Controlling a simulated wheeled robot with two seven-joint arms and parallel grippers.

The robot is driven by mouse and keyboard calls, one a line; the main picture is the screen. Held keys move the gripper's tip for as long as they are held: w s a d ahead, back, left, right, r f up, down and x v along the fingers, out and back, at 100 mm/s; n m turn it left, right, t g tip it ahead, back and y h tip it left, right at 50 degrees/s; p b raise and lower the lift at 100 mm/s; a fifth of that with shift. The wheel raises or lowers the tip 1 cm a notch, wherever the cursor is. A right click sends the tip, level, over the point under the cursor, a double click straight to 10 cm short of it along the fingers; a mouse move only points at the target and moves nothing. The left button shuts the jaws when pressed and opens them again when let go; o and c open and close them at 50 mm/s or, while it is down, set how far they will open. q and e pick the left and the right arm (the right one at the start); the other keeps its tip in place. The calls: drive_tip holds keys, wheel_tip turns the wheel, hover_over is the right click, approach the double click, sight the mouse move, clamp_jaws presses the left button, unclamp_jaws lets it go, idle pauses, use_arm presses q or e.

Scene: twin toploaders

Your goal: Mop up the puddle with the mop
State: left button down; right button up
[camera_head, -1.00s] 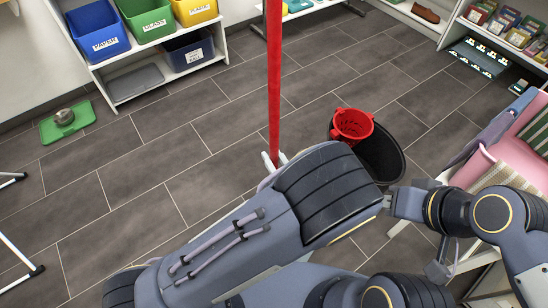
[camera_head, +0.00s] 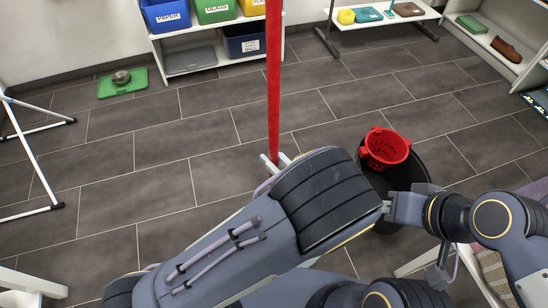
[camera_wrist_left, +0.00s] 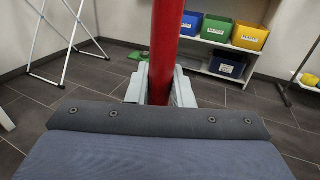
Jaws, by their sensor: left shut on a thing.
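A red pole, the mop's handle (camera_head: 273,85), stands nearly upright in front of me and runs out of the top of the head view. My left gripper (camera_head: 275,162) is shut on it, with a pale finger on each side. The left wrist view shows the handle (camera_wrist_left: 166,45) held between the fingers of the left gripper (camera_wrist_left: 160,86). The mop's head is hidden behind my arm. No puddle can be made out in either view. Parts of my right arm show at the right, but I cannot make out its gripper.
A red basket-like wringer (camera_head: 386,148) sits on a black bucket (camera_head: 412,176) at the right, close to my arm. A green tray with a metal bowl (camera_head: 121,78) lies at the far left. White rack legs (camera_head: 35,165) stand left. Shelves with bins (camera_head: 188,58) are behind. The middle floor is clear.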

use_arm(q)
wheel_tip(320, 180, down, 9)
drive_tip(key=b, duration=0.6)
drive_tip(key=shift+f+b, duration=0.55)
drive_tip(key=shift+f, duration=0.05)
idle(0.5)
drive_tip(key=a, duration=0.1)
drive_tip(key=s+a, duration=0.1)
drive_tip(key=a, duration=0.2)
drive_tip(key=shift+s+a+p, duration=0.25)
drive_tip(key=shift+a+p, duration=0.1)
drive_tip(key=shift+a, duration=0.05)
drive_tip(key=shift+s, duration=0.1)
drive_tip(key=shift+w+d+v, duration=0.15)
drive_tip(key=shift+d+v, duration=0.05)
drive_tip(key=shift+v, duration=1)
drive_tip(key=shift+w+d+v, duration=0.15)
drive_tip(key=shift+v, duration=1.1)
